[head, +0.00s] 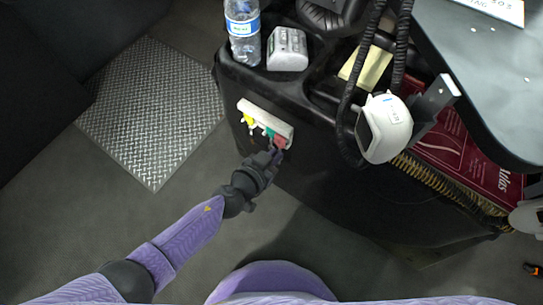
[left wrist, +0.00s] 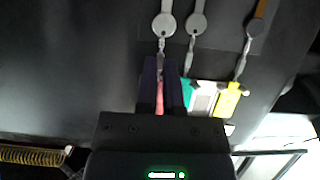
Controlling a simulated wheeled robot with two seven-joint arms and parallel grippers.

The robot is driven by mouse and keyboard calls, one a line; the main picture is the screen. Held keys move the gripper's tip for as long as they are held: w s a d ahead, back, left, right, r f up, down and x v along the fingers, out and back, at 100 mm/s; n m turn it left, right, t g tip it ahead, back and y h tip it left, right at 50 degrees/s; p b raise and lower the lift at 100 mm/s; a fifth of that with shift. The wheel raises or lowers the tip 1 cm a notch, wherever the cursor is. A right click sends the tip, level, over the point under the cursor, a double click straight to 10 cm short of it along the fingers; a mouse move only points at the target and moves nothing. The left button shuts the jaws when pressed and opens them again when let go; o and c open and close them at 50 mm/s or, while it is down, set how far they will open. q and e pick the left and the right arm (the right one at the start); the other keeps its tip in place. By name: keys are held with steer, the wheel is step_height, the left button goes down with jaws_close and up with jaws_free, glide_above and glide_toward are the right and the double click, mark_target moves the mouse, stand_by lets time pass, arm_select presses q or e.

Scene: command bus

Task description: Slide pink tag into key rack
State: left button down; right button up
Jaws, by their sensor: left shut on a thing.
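The white key rack (head: 265,117) is fixed on the side of the dark console in the head view. A yellow tag (head: 249,120) and a teal tag (head: 268,131) are at it. My left gripper (head: 273,152) is shut on the pink tag (head: 280,141), at the rack's right end. In the left wrist view the pink tag (left wrist: 159,98) shows as a thin strip between the fingers (left wrist: 160,88). The teal tag (left wrist: 187,92) and yellow tag (left wrist: 227,98) are beside it, with keys (left wrist: 196,24) linked to them. Whether the pink tag is seated in the rack cannot be told.
A water bottle (head: 243,32) and a grey battery-like block (head: 288,49) stand on the console above the rack. A white handheld device (head: 384,127) with coiled black cords is to the right. The floor (head: 200,150) left of the console is clear.

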arm_select(q)
steer(key=shift+w, duration=0.15)
arm_select(e)
steer(key=shift+d, duration=0.2)
arm_select(q)
steer(key=shift+w+d, duration=0.2)
steer(key=shift+d, duration=0.05)
arm_select(e)
steer(key=shift+d, duration=0.15)
arm_select(q)
steer(key=shift+w+d, duration=0.1)
steer(key=shift+w, duration=0.1)
arm_select(e)
steer(key=shift+a, duration=0.35)
arm_select(q)
steer(key=c, duration=0.7)
jaws_free()
steer(key=shift+c, duration=0.2)
steer(key=shift+o, duration=0.3)
arm_select(e)
steer(key=shift+d, duration=0.3)
arm_select(q)
steer(key=shift+s+a+f, duration=0.1)
steer(key=shift+s+a, duration=0.3)
steer(key=shift+s, duration=0.2)
arm_select(e)
steer(key=shift+a, duration=0.3)
